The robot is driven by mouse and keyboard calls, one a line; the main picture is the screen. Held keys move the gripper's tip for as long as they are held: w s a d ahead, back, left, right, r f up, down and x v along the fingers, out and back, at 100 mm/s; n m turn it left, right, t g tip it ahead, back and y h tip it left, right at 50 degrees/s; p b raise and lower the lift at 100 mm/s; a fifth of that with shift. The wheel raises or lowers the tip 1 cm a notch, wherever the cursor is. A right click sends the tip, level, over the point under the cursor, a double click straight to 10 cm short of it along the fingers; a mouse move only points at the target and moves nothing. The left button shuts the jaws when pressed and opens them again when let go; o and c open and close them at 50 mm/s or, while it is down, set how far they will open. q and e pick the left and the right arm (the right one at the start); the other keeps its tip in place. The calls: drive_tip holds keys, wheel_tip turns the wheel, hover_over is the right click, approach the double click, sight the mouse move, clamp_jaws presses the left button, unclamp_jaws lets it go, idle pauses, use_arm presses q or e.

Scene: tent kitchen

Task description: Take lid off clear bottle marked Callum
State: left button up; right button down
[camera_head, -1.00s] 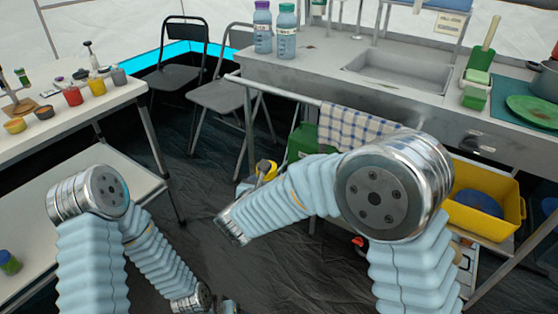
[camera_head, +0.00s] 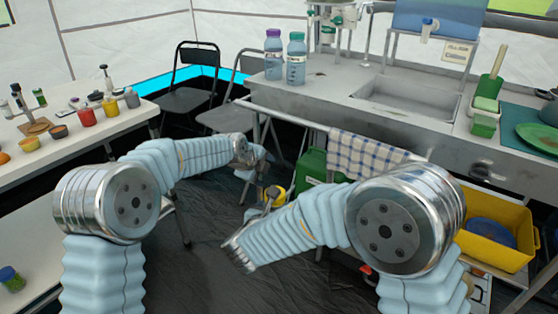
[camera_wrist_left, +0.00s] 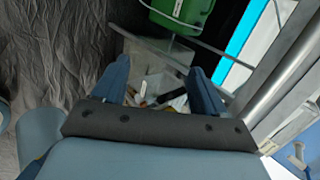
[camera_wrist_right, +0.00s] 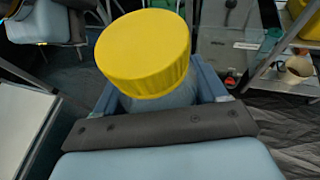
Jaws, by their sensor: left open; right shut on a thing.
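My right gripper (camera_wrist_right: 158,92) is shut on a bottle (camera_wrist_right: 165,102) with a wide yellow lid (camera_wrist_right: 143,48). The lid is on the bottle, above the fingers in the right wrist view; no label shows there. In the head view a small patch of yellow (camera_head: 274,192) shows beyond my right forearm, with the gripper mostly unclear. My left gripper (camera_wrist_left: 156,75) is open and empty, its fingers pointing past the floor toward the area under the counter. In the head view the left gripper (camera_head: 258,163) is up and left of the yellow patch, apart from it.
A purple-lidded bottle (camera_head: 273,58) and a teal-lidded bottle (camera_head: 296,62) stand on the counter (camera_head: 335,85); their labels are too small to read. A checked towel (camera_head: 365,157) hangs from the counter rail. A green container (camera_head: 312,168) stands below. Chairs (camera_head: 187,90) are behind.

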use_arm(q)
drive_tip(key=s+d+r+m+g, duration=0.4)
drive_tip(key=s+d+r+m, duration=0.3)
drive_tip(key=m, duration=0.2)
drive_tip(key=s+r+m+g+y, duration=0.1)
drive_tip(key=s+r, duration=0.1)
drive_tip(key=s+a+r+m+g+y, duration=0.1)
drive_tip(key=s+r+m, duration=0.1)
drive_tip(key=s, duration=0.1)
drive_tip(key=s+a+r+m+g+y, duration=0.1)
drive_tip(key=s+r+m, duration=0.1)
drive_tip(key=s+r, duration=0.1)
drive_tip(key=shift+s+y, duration=0.15)
drive_tip(key=shift+y, duration=0.15)
drive_tip(key=shift+s+a, duration=0.2)
drive_tip(key=shift+m, duration=0.3)
wheel_tip(320, 180, down, 8)
drive_tip(key=shift+r, duration=0.15)
